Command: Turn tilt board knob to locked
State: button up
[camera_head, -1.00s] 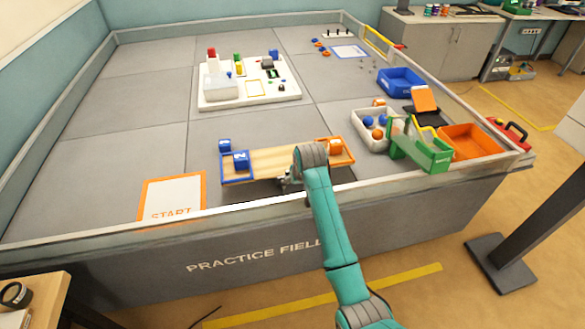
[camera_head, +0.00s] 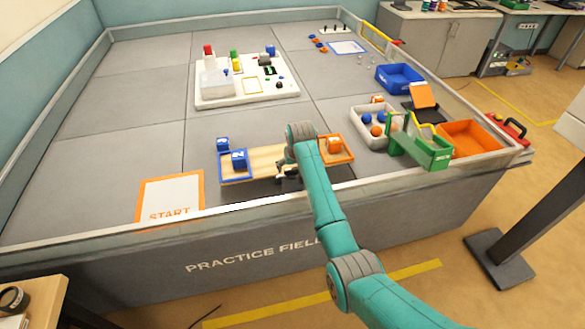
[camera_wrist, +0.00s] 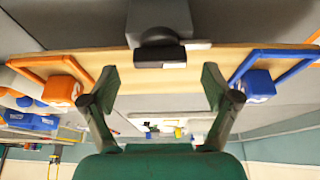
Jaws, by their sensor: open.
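The tilt board (camera_head: 262,160) is a wooden plank with a blue frame at the left end and an orange frame at the right end, near the front wall of the field. A blue cube (camera_head: 239,159) sits in the blue frame and an orange cube (camera_head: 335,145) in the orange one. In the wrist view, inverted, a dark knob-like part (camera_wrist: 160,53) stands at the middle of the plank (camera_wrist: 215,58). My gripper (camera_wrist: 160,85) is open and empty, its fingertips spread to either side of this part, apart from it. In the head view my arm hides the part.
The low front wall (camera_head: 180,222) of the field runs just in front of the board. A tray of balls (camera_head: 360,113), a green ramp (camera_head: 425,150) and an orange bin (camera_head: 468,139) stand to the right. Grey floor left is clear.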

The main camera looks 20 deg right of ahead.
jog(key=shift+x, duration=1)
jog(key=c, duration=1.1)
jog(key=shift+c, duration=0.2)
